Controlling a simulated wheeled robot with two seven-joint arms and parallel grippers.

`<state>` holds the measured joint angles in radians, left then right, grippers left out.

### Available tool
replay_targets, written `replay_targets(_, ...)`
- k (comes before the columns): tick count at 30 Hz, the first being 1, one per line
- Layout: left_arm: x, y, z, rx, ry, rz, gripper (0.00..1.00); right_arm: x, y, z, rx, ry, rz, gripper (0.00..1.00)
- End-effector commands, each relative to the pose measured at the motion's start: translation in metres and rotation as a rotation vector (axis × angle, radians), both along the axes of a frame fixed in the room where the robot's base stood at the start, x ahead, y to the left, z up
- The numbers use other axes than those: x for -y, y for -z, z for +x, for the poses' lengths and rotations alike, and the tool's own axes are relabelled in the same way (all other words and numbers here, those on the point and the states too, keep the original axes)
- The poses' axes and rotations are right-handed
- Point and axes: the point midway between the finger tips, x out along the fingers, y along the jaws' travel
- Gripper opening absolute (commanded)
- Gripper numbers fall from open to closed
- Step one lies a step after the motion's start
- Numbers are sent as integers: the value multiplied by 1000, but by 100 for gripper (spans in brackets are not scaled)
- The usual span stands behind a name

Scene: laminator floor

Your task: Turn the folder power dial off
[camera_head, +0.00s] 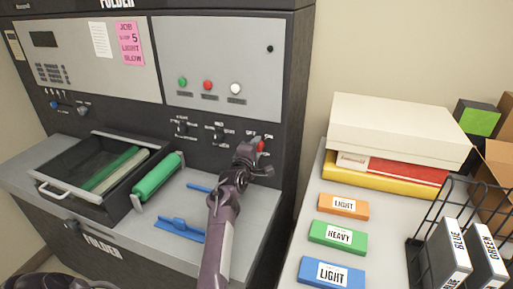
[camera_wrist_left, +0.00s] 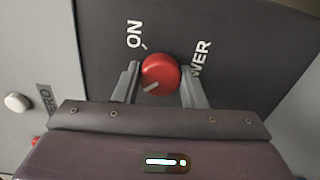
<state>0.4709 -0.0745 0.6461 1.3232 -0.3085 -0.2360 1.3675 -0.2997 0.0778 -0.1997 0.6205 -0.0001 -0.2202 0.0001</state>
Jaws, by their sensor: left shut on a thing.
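The red power dial (camera_head: 261,146) is at the right end of the folder's lower control row, partly hidden by my left gripper. In the left wrist view the dial (camera_wrist_left: 161,72) sits between my left gripper's fingers (camera_wrist_left: 160,85), one on each side, closed on it. Its white pointer line slants to the lower left, away from the "ON" label at the upper left. The "POWER" label on the right is partly covered by a finger. No "OFF" label can be read in the wrist view. In the head view my left gripper (camera_head: 255,158) reaches up to the dial. My right gripper is not in view.
Other dials (camera_head: 217,136) are left of the power dial. A dark tray (camera_head: 64,195), a green roller (camera_head: 157,177) and blue tools (camera_head: 180,228) are on the folder's ledge. At right, a table holds labelled blocks (camera_head: 337,235), boxes (camera_head: 398,125) and a wire rack (camera_head: 418,252).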

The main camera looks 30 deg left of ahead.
Motion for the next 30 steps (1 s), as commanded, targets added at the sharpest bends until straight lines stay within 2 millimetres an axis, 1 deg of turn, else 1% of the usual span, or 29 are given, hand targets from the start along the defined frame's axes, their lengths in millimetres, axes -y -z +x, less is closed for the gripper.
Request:
replay_targets(3, 0, 1, 0, 8, -1, -45, 15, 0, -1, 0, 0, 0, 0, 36)
replay_targets(9, -1, 2, 0, 16, -2, -83, 15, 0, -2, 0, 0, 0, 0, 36)
replay_targets(22, -1, 2, -1, 17, -2, -92, 15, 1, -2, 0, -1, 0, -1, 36)
replay_targets(23, -1, 2, -1, 17, -2, -92, 39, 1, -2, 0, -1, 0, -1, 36)
replay_targets(27, -1, 2, 0, 18, -1, -90, 57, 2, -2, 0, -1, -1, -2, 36)
replay_targets(28, 0, 2, 0, 18, -1, -90, 59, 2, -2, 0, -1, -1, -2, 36)
replay_targets(30, 0, 1, 0, 19, -1, -89, 59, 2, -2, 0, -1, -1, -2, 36)
